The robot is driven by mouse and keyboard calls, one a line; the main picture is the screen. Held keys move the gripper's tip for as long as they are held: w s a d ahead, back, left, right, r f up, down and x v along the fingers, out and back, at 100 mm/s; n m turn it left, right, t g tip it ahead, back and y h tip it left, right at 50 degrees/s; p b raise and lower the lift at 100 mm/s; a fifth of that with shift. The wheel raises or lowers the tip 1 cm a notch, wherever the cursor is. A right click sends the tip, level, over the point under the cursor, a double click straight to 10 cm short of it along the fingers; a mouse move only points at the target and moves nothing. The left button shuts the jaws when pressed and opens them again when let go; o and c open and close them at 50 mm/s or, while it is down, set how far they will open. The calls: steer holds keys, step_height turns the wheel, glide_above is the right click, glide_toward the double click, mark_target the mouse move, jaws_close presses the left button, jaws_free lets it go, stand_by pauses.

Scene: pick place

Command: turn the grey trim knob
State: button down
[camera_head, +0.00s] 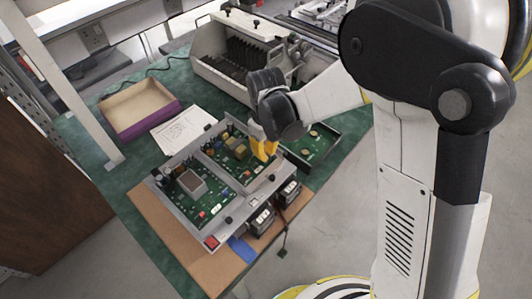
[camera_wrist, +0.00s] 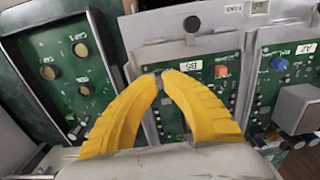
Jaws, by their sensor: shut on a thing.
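My gripper (camera_wrist: 167,78) has its two yellow fingers closed together at the tips over a green circuit board (camera_wrist: 193,65) in the wrist view. A small grey bit, the trim knob (camera_wrist: 159,83), shows between the tips; most of it is hidden, and its angle cannot be told. A label reading B5 (camera_wrist: 184,67) lies just beside the tips. In the head view my gripper (camera_head: 263,152) reaches down to the right part of the open grey chassis (camera_head: 213,236), and the knob is hidden there.
An orange knob (camera_wrist: 221,71) and a blue knob (camera_wrist: 279,63) stand to the right on the boards. A separate green board (camera_head: 322,144) lies right of the chassis. A slotted rack (camera_head: 215,67), a paper sheet (camera_head: 183,130) and a purple-sided box (camera_head: 152,128) lie behind.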

steer(key=n, duration=0.4)
steer(key=shift+n, duration=0.3)
steer(key=n, duration=0.5)
steer(key=shift+b, duration=0.4)
steer(key=n, duration=0.5)
steer(key=shift+n, duration=3)
steer(key=c, duration=1.4)
jaws_free()
steer(key=shift+c, duration=0.2)
step_height(320, 180, up, 12)
